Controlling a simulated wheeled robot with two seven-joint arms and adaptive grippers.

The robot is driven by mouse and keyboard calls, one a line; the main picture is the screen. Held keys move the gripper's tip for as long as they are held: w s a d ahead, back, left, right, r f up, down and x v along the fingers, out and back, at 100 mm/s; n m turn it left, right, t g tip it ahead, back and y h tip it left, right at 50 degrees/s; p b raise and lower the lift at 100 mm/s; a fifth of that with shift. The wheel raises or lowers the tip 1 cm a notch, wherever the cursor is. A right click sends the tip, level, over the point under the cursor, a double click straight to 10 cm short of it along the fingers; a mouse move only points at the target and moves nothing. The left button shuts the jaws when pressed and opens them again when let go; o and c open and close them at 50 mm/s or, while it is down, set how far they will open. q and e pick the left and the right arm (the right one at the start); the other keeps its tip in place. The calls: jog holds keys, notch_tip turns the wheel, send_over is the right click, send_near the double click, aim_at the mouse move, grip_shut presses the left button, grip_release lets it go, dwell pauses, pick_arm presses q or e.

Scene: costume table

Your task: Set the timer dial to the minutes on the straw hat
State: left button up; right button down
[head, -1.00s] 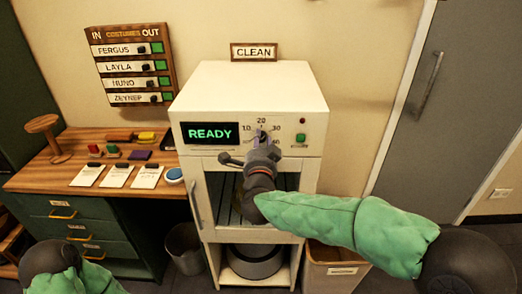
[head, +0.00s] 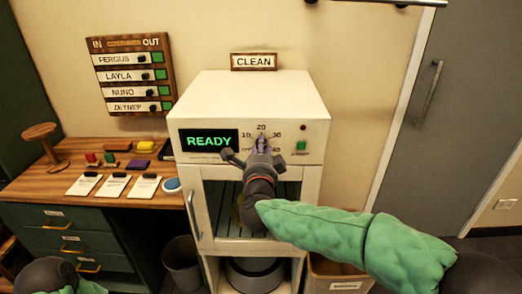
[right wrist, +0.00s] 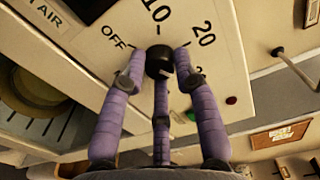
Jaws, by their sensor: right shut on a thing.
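The timer dial (right wrist: 158,60) is a small black knob on the white cabinet's front panel, with OFF, 10, 20 and 30 around it. My right gripper (head: 262,147) is at the dial; the fingers (right wrist: 160,68) are closed around the knob in the right wrist view. The fingers partly hide the dial, and I cannot tell which number it points at. A round straw-coloured thing (right wrist: 30,92) shows behind the cabinet's window; I cannot tell if it is the straw hat, and no minutes are legible on it.
The display (head: 209,141) reads READY. A green button (head: 301,146) and a dark red lamp (head: 303,128) are right of the dial. A CLEAN sign (head: 254,62) is above the cabinet (head: 255,98). A wooden desk (head: 40,183) with cards stands left.

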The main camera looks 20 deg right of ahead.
jog(key=c, duration=0.9)
grip_release()
jog(key=shift+c, duration=0.2)
jog(key=v, duration=1.2)
